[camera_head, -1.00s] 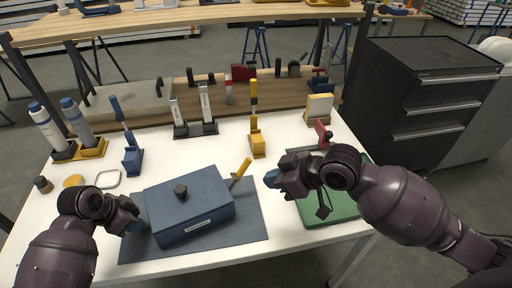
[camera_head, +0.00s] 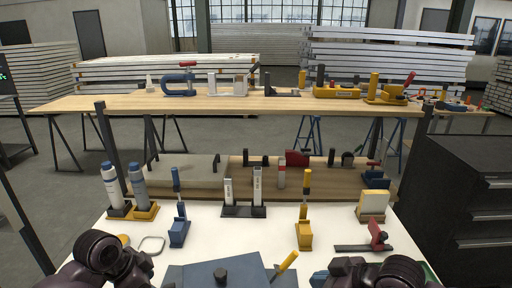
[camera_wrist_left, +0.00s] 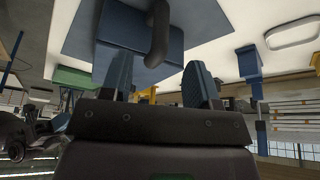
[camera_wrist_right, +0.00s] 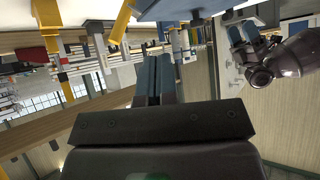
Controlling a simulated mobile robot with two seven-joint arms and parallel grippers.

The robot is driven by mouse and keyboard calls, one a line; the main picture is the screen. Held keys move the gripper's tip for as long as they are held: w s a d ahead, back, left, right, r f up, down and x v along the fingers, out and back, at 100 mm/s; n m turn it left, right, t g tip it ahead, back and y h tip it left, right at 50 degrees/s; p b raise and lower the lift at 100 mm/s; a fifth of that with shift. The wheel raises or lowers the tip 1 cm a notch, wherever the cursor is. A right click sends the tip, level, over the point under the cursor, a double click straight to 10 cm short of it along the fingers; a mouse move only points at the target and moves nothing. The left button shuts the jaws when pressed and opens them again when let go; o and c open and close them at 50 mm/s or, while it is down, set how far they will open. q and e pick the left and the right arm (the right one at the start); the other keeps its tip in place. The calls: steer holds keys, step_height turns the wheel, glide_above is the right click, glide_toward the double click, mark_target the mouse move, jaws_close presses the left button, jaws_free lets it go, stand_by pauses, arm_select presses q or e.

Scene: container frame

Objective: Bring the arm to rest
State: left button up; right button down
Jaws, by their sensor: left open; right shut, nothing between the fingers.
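My left arm shows at the bottom left of the head view. My right gripper (camera_head: 320,279) is at the right of the box, near a yellow handle (camera_head: 286,264). The right wrist view shows its fingers (camera_wrist_right: 158,78) together with nothing between them.
Bottle holders (camera_head: 145,210), a blue-handled tool (camera_head: 179,230), two white-topped items (camera_head: 243,208) and a yellow tool (camera_head: 304,233) stand on the white table (camera_head: 270,248). A red-handled clamp (camera_head: 377,240) lies at the right. A dark drawer cabinet (camera_head: 470,190) stands beyond.

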arm_select(q)
steer(key=s+a+f+n+t+y, duration=0.15)
steer(key=s+n, duration=0.45)
steer(key=s, duration=0.7)
steer(key=s+a+f+n+g+y, duration=0.1)
steer(key=s+f+n+y, duration=0.3)
steer(key=s, duration=0.8)
arm_select(e)
steer(key=s+d+f+m+g+h, duration=0.1)
steer(key=s+d+f+m+h, duration=0.2)
steer(key=s+d, duration=0.35)
steer(key=s+d+f+m+g+h, duration=0.1)
steer(key=s+d+f+m+h, duration=0.25)
steer(key=s, duration=0.55)
steer(key=s+d+f+m+g+h, duration=0.1)
steer(key=s+d+f+m+h, duration=0.25)
steer(key=s, duration=0.35)
arm_select(q)
steer(key=w+f+t+h, duration=0.1)
steer(key=w+f+t, duration=0.6)
steer(key=f+t, duration=0.1)
steer(key=shift+w+f, duration=0.2)
steer(key=shift+f, duration=0.55)
arm_select(e)
steer(key=w+f+n+t+y, duration=0.1)
steer(key=w+f+t, duration=0.6)
steer(key=f, duration=0.3)
steer(key=shift+w+d+t, duration=0.2)
steer(key=shift+d+t, duration=0.05)
steer(key=shift+t, duration=0.45)
